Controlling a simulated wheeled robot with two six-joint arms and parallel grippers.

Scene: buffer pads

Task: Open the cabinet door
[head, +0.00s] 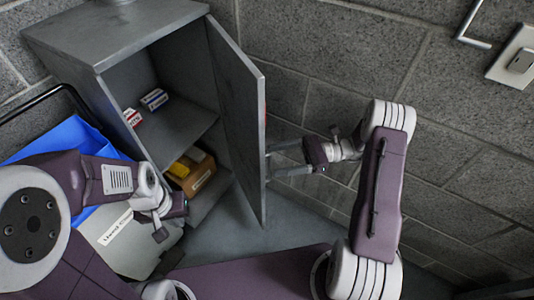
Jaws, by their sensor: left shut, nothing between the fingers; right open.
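The grey metal cabinet (110,30) stands at the upper left, tilted in the view. Its door (238,110) is swung wide open to the right, so the shelves inside show. My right gripper (283,160) is open beside the outer face of the door, its fingers pointing left toward it. I cannot tell whether the fingers touch the door or a handle. My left gripper (165,232) is shut and empty, low in front of the cabinet's left side. Its fingertips are partly hidden.
Inside the cabinet, small boxes (154,99) lie on the upper shelf, and a cardboard box (194,172) with yellow items sits below. A blue container (80,140) and a light labelled box (110,240) stand at left. A grey block wall (460,130) closes the right side.

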